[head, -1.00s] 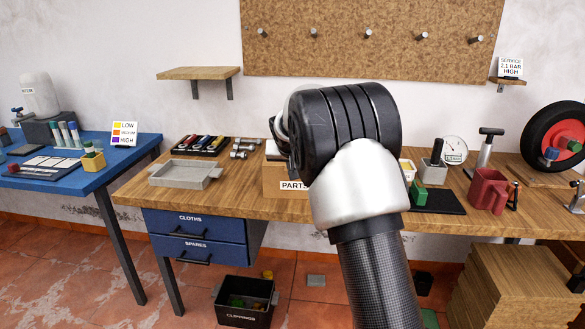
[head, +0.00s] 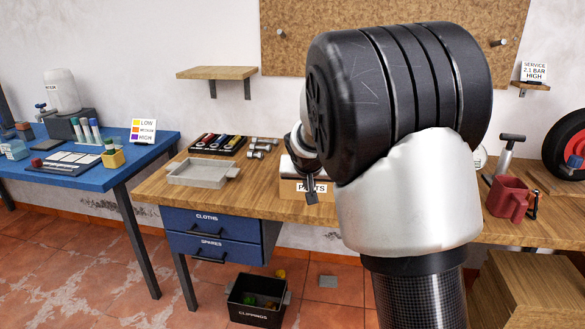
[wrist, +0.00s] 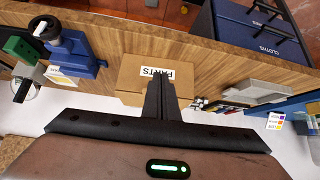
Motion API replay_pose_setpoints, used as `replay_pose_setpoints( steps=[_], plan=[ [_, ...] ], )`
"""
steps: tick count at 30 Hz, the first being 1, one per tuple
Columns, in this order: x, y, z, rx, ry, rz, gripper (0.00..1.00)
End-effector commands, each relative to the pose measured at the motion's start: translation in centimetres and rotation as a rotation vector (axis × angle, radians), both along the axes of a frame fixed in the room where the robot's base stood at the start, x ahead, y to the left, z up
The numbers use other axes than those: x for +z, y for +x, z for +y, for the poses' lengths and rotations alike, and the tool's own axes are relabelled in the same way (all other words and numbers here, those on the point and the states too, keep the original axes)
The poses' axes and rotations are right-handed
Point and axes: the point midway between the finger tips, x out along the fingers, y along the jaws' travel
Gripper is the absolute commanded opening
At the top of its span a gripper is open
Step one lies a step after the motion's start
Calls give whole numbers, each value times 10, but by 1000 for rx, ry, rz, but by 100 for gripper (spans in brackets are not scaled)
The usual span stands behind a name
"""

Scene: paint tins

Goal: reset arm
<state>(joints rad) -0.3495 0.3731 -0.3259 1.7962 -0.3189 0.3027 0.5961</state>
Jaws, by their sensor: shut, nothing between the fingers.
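My arm fills the middle and right of the head view, its black and white joint hiding much of the wooden bench. My gripper (head: 311,190) shows just left of the arm, in front of the cardboard PARTS box (head: 306,188). In the wrist view my gripper (wrist: 161,76) is shut and empty, its fingers together. The PARTS box (wrist: 133,73) appears right behind the fingers there, upside down. I cannot tell how far the fingertips are from the box.
A grey tray (head: 197,173) and a dark case of coloured tools (head: 218,143) lie on the bench. A red jug (head: 507,198) stands right of my arm. The blue table (head: 95,160) is at left. A CLIPPINGS bin (head: 256,301) sits on the floor.

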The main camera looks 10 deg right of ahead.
Motion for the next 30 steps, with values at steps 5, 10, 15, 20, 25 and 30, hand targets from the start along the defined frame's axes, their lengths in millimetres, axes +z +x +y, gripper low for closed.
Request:
replay_pose_setpoints(
  steps=[5,10,15,20,25,30],
  plan=[
    [43,-68,-17,-4,44,43,0],
    [75,-167,-22,44,72,111,0],
    [85,-257,-17,114,72,164,0],
    [82,-314,-10,167,56,196,0],
    [72,-361,-5,211,36,223,0],
    [91,-384,-2,237,22,241,0]
  ],
)
